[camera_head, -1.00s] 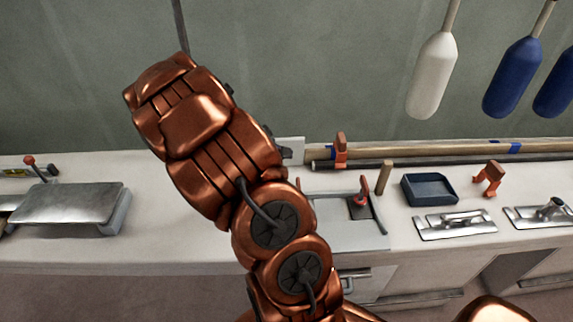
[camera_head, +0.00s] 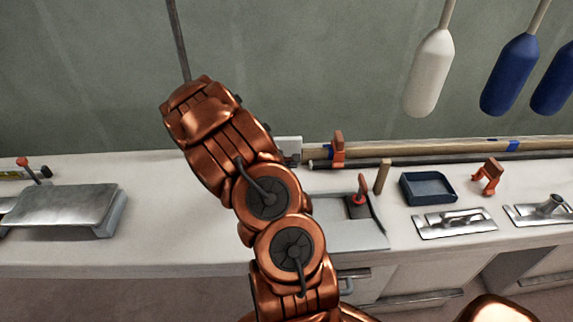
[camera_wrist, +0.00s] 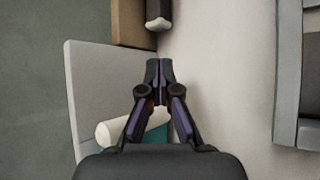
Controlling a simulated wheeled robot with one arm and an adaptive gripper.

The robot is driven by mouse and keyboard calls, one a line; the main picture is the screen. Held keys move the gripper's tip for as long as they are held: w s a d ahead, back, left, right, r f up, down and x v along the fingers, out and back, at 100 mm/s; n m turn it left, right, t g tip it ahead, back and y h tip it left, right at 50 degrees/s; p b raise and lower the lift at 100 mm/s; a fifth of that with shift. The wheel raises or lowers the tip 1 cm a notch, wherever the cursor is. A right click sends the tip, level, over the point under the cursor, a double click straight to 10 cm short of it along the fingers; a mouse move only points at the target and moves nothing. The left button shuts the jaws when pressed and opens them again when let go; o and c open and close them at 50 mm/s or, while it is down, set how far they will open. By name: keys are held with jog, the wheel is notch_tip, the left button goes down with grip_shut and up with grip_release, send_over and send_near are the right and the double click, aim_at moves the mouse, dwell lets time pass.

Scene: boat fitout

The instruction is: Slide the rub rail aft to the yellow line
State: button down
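A long wooden rail (camera_head: 430,151) lies along the back of the bench, with blue bands and an orange clamp (camera_head: 338,150) near its left end. A thinner dark rail (camera_head: 425,163) lies in front of it. I cannot tell for certain which is the rub rail. In the wrist view, the brown wooden end (camera_wrist: 130,24) and the dark rail's pale-tipped end (camera_wrist: 158,14) show at the top. My gripper (camera_wrist: 159,78) is shut and empty, apart from both ends and below them in that view. My arm hides it in the head view. I see no clear yellow line.
The bench holds a metal plate (camera_head: 66,205), a dark blue tray (camera_head: 428,187), an orange clamp (camera_head: 487,178), a red-handled lever (camera_head: 361,190) and metal fittings (camera_head: 455,222). A pale block (camera_wrist: 100,95) stands left of my gripper. White and blue fenders hang above.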

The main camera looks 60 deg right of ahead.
aim_at(315, 165)
jog(key=b+x, duration=0.2)
jog(key=x, duration=0.1)
jog(key=shift+s+d+f, duration=0.1)
jog(key=shift+d+f, duration=0.05)
jog(key=shift+f, duration=0.15)
jog(key=shift+b+x, duration=0.7)
jog(key=shift+x, duration=0.3)
jog(key=shift+s+d+r+b, duration=0.1)
jog(key=shift+s+d+b, duration=0.95)
jog(key=shift+s+b, duration=0.15)
jog(key=shift+s+d+b, duration=1.05)
jog(key=shift+s+d, duration=0.05)
jog(key=shift+s, duration=0.2)
dwell(0.3)
jog(key=shift+a, duration=0.1)
jog(key=shift+w+a, duration=0.3)
jog(key=shift+w, duration=0.2)
jog(key=shift+w+a+r+p, duration=0.1)
jog(key=shift+a+r+p, duration=0.2)
jog(key=shift+r+p, duration=0.5)
jog(key=shift+w+a+r+p, duration=0.1)
jog(key=shift+a+r+p, duration=0.3)
jog(key=shift+r, duration=0.85)
jog(key=shift+w+a+r+p, duration=0.1)
jog(key=shift+a+r+p, duration=0.1)
jog(key=shift+r+p, duration=0.65)
jog(key=shift+r, duration=0.2)
